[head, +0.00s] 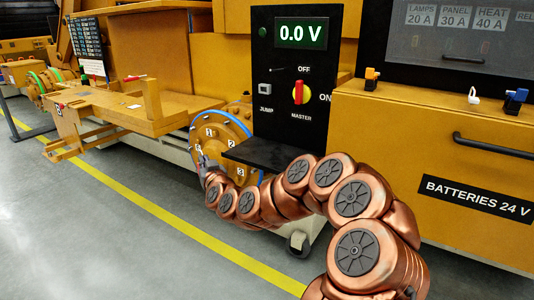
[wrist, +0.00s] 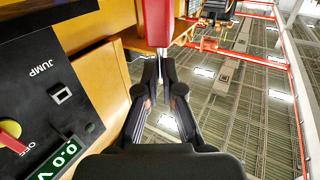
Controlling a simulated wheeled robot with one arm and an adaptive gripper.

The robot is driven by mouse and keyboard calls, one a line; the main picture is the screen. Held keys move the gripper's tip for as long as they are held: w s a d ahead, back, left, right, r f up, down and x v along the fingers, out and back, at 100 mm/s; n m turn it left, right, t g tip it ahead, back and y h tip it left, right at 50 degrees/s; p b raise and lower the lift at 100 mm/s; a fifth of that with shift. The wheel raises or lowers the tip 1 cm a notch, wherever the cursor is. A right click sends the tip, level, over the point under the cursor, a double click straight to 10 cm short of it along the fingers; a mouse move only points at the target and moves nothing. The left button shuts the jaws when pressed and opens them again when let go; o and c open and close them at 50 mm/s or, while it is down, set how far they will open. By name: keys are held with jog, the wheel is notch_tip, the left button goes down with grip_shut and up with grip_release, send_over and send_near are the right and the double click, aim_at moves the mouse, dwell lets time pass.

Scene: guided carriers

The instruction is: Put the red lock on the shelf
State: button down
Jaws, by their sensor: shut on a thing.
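In the wrist view, a red lock (wrist: 157,24) with a grey metal lower part sits at the tips of my gripper (wrist: 160,66). The two dark fingers are closed on its grey part. In the head view my gripper (head: 204,163) is beside the numbered orange disc, left of a black shelf (head: 270,153). The lock cannot be made out there. The shelf juts out below the black switch panel, and my arm partly covers its front. Its top looks bare.
The black panel (head: 283,118) carries a red-and-yellow master switch (head: 300,92) and a 0.0 V display. The disc (head: 217,141) has a blue rim. An orange platform (head: 125,103) stands left. An orange battery cabinet (head: 400,150) stands right. Grey floor lies open at left.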

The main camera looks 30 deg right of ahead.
jog(key=shift+r, duration=0.1)
notch_tip(320, 180, up, 5)
jog(key=shift+f+p, duration=0.1)
jog(key=shift+p, duration=1)
